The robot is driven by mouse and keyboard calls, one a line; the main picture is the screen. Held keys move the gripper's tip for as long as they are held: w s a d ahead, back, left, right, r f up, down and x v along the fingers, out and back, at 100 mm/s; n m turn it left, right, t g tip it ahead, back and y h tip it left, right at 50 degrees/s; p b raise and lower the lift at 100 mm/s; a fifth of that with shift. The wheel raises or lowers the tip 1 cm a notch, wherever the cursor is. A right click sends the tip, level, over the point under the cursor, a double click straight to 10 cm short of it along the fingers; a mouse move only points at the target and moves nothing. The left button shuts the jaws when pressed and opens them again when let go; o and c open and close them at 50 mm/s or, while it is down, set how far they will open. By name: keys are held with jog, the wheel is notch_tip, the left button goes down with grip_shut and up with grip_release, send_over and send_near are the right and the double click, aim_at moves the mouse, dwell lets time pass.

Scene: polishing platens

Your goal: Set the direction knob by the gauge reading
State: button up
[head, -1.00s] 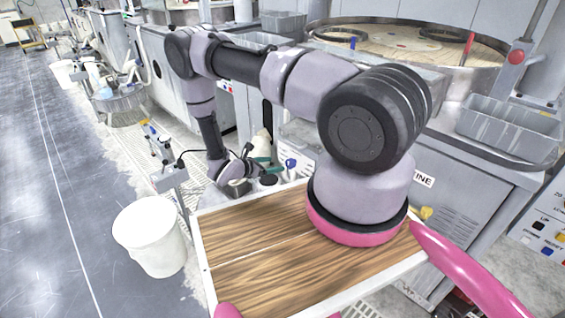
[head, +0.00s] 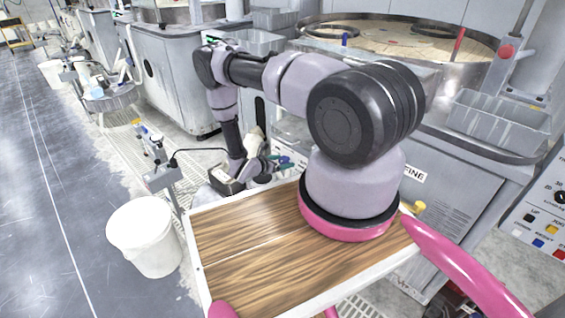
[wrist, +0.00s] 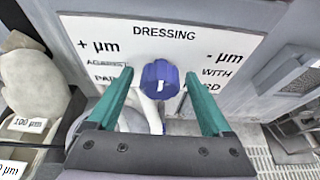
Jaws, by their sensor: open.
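In the wrist view, a blue ribbed knob (wrist: 159,78) sits on a white panel (wrist: 200,37) headed "DRESSING". A small white mark shows on the lower part of the knob's face. The left of the panel reads "+ µm AGAINST", the right "- µm WITH"; lower words are partly covered. My gripper (wrist: 160,75) is open, its two green fingers on either side of the knob with visible gaps. It also shows in the head view (head: 282,161), low at the front of the machine. I cannot make out a gauge reading in either view.
In the wrist view, a pale rounded object (wrist: 30,82) stands at left near a "100 µm" label (wrist: 28,124). In the head view, a white bucket (head: 146,240) stands on the floor, a stand (head: 152,150) behind it, and a round platen (head: 400,45) above the machine.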

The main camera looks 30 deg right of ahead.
grip_shut()
dwell(0.3)
jog(key=n+g+h, duration=0.1)
jog(key=n+g, duration=0.1)
jog(key=n, duration=0.1)
jog(key=shift+w, duration=0.15)
jog(key=shift+n+g+h, duration=0.6)
jog(key=shift+n+g, duration=0.2)
jog(key=shift+n, duration=0.7)
grip_release()
